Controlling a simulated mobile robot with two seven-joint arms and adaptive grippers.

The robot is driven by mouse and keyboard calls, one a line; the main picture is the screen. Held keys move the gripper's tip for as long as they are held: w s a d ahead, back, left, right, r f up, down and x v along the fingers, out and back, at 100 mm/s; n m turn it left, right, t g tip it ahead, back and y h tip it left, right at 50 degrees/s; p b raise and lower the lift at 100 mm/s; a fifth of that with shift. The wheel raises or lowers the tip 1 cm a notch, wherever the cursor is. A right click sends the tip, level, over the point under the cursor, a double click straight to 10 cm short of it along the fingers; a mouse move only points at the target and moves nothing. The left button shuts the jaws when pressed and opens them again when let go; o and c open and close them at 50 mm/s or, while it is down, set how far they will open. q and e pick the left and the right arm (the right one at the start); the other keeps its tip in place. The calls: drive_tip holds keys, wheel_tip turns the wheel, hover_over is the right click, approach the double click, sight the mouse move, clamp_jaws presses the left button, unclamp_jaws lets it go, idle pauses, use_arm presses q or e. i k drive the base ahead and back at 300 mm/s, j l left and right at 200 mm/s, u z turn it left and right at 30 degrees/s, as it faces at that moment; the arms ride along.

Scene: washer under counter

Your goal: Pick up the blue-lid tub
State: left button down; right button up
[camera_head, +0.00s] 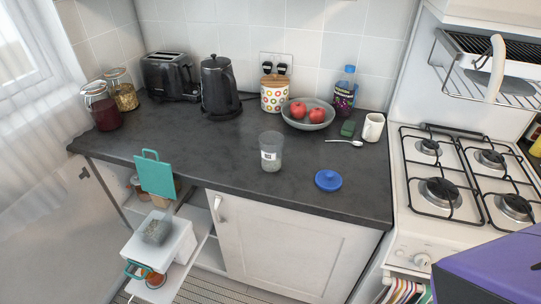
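A clear, frosted tub (271,151) with a small white label stands upright near the middle of the dark counter. No lid shows on it. A round blue lid (328,180) with a knob lies apart from it, to the right and closer to the counter's front edge. Neither of my grippers is in view.
A bowl of red fruit (308,123), a spoon (344,142), a green sponge (348,128) and a white mug (373,127) lie behind and right of the tub. A black kettle (217,87) stands back left. The gas hob (460,180) is right. The left-middle counter is clear.

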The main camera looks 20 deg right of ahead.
sight(272, 143)
drive_tip(key=i+j+z, duration=0.2)
drive_tip(key=z, duration=0.15)
drive_tip(key=i+j+z, duration=0.15)
drive_tip(key=z, duration=0.2)
drive_tip(key=i+j+z, duration=0.1)
drive_tip(key=j+z, duration=0.25)
